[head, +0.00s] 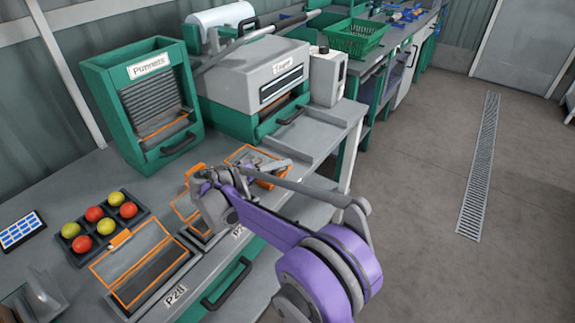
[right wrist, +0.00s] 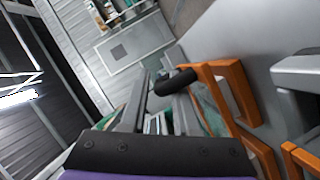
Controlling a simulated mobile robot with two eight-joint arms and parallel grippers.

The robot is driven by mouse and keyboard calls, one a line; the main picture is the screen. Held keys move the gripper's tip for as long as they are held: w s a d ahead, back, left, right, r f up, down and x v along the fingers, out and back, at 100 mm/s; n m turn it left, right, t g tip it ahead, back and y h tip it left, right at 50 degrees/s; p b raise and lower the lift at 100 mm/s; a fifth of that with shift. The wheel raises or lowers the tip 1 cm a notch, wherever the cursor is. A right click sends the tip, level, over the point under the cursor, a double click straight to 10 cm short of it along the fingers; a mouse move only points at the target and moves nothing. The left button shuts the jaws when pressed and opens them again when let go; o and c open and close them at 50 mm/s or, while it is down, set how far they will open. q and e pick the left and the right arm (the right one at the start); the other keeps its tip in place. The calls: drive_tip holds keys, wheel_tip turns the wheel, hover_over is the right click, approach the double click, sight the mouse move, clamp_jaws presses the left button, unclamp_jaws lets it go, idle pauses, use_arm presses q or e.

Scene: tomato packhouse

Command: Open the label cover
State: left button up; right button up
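Several orange-framed covers lie on the bench. I cannot read which one is the label cover. My right gripper (head: 205,180) is low over the bench among these frames. In the right wrist view its two grey fingers (right wrist: 160,105) stand apart, with a black knob (right wrist: 176,82) at their tips. The knob joins an orange frame (right wrist: 235,85); contact with the fingers cannot be told. My left gripper is not in view.
A green Punnets dispenser (head: 90,68) and a grey-and-green machine (head: 250,72) stand at the bench's back. A black tray (head: 72,228) holds red and yellow-green tomatoes. A white box (head: 328,78) is right of the machine. Open floor with a drain grate (head: 480,160) lies right.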

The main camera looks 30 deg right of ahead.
drive_tip(key=shift+x, duration=1.45)
clamp_jaws()
idle(0.3)
